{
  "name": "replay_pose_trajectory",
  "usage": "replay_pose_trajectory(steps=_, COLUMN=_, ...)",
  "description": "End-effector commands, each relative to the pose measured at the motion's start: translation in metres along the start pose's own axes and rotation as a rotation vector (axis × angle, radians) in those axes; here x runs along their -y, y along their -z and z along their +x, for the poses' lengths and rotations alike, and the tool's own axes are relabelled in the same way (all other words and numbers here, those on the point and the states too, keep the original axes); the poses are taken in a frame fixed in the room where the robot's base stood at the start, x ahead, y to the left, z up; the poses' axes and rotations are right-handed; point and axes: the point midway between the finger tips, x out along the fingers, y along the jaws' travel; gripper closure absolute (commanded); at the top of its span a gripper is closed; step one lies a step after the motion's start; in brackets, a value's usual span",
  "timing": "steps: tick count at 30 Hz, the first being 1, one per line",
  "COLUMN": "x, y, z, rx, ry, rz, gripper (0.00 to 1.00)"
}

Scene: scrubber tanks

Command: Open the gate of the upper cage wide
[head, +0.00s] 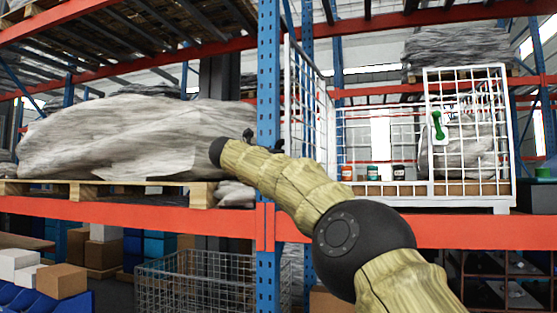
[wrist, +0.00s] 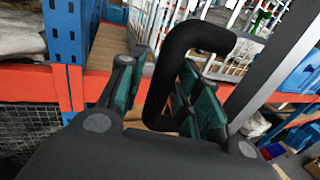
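The upper cage (head: 470,204) is a white wire cage on the upper shelf. A white mesh panel (head: 308,100), which looks like its gate, stands swung out at the left, leaving the left part of the front open. A black looped handle (wrist: 162,85) is in the wrist view, beside a grey bar (wrist: 268,75). My gripper (wrist: 163,75) has its teal-padded fingers on either side of the handle, with narrow gaps showing, so it looks open around it. In the head view my arm mostly hides the gripper. A green handle (head: 438,125) is on the right front panel.
A blue rack upright (head: 268,200) stands close to my gripper, left of the panel. Orange beams (head: 130,212) cross the rack. A wrapped load (head: 120,140) is on the left pallet. Small cans (head: 372,172) are in the cage. A wire basket (head: 190,285) is below.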

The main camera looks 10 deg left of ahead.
Motion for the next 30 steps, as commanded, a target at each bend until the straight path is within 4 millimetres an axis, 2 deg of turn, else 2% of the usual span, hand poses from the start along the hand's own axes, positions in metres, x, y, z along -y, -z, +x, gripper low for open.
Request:
replay_pose_trajectory(steps=9, x=0.001, y=-0.002, z=0.0, rx=0.001, ry=0.001, rz=0.002, gripper=0.59)
replay_pose_trajectory(steps=14, x=0.001, y=-0.003, z=-0.007, rx=0.002, ry=0.001, rz=0.001, gripper=0.59)
replay_pose_trajectory(steps=20, x=0.001, y=-0.003, z=-0.03, rx=0.003, ry=-0.001, rz=0.0, gripper=0.59)
replay_pose_trajectory(steps=30, x=0.001, y=-0.002, z=-0.089, rx=0.002, ry=-0.001, rz=0.0, gripper=0.59)
